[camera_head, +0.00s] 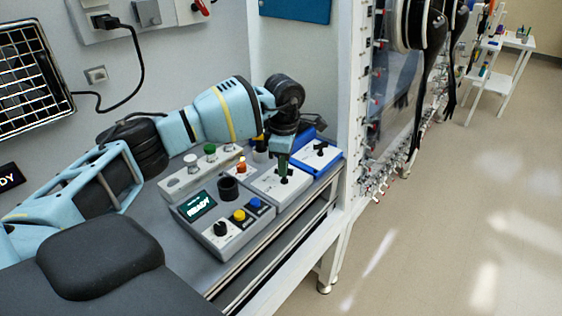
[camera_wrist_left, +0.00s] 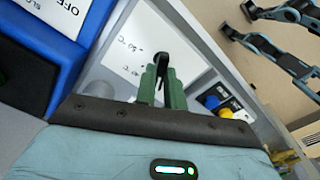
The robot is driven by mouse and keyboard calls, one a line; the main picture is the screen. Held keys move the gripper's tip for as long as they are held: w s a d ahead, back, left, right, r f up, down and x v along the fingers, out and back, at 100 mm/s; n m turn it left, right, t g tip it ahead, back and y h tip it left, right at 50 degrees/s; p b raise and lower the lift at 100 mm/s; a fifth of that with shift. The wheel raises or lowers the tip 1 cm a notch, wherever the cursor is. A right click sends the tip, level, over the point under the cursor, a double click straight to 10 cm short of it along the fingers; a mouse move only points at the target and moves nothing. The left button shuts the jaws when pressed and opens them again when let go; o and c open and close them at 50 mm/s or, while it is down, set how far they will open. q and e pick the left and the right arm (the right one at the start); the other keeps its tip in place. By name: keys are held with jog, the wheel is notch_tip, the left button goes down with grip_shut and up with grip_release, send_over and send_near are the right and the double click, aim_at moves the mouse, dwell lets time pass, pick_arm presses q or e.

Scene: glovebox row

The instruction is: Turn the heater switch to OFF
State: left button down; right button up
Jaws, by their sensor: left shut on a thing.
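The heater switch (camera_head: 284,181) is a black lever on a white-topped grey box (camera_head: 262,183), which stands on the bench. In the left wrist view the black lever (camera_wrist_left: 162,60) rises between green fingers, beside temperature labels in °C on the white plate (camera_wrist_left: 122,52). My left gripper (camera_head: 283,168) reaches down over the box from above. In the left wrist view my left gripper (camera_wrist_left: 161,82) is shut on the lever. The fingers hide its lower part, and I cannot read which label it points to. My right gripper is not in view.
A blue box (camera_head: 334,167) with a black switch stands to the right; its OFF label (camera_wrist_left: 68,8) shows up close. A grey box (camera_head: 225,245) with a READY display and yellow and blue buttons is at left. A white frame post (camera_head: 352,110) rises at right.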

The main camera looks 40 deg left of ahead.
pick_arm(q)
jog(key=shift+n+p, duration=0.35)
jog(key=shift+n, duration=0.55)
jog(key=c, duration=1.5)
grip_release()
jog(key=shift+r, duration=0.1)
notch_tip(320, 180, up, 8)
jog(key=shift+f, duration=0.2)
jog(key=shift+s+d+f, duration=0.1)
